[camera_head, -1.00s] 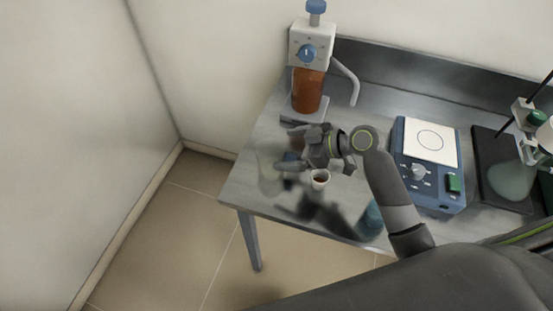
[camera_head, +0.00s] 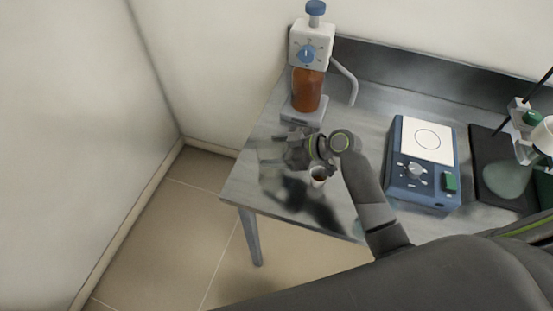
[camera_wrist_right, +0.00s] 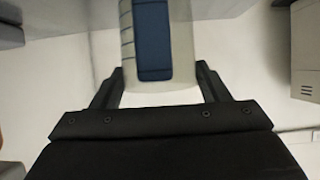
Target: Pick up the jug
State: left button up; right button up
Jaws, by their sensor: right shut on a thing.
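The jug (camera_wrist_right: 130,55) shows in the right wrist view as a pale, ribbed body with a dark blue strip. It sits between the two black fingers of my right gripper (camera_wrist_right: 160,82), which is shut on it. The jug's upper part is cut off by the picture's edge. In the head view my right gripper (camera_head: 282,147) is over the left part of the metal table. The jug is too faint and too covered by the gripper there to make out clearly. I cannot tell whether it touches the table. My left gripper is not in view.
A small white cup (camera_head: 318,180) with dark contents stands close beside my right gripper. A dispenser with an orange-brown bottle (camera_head: 307,92) stands behind it. A blue hotplate device (camera_head: 424,190) and a stand with glassware (camera_head: 508,178) are to the right. The table's left edge is near.

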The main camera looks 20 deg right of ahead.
jog(key=shift+c, duration=1)
notch_tip(320, 180, up, 10)
jog(key=b, duration=0.2)
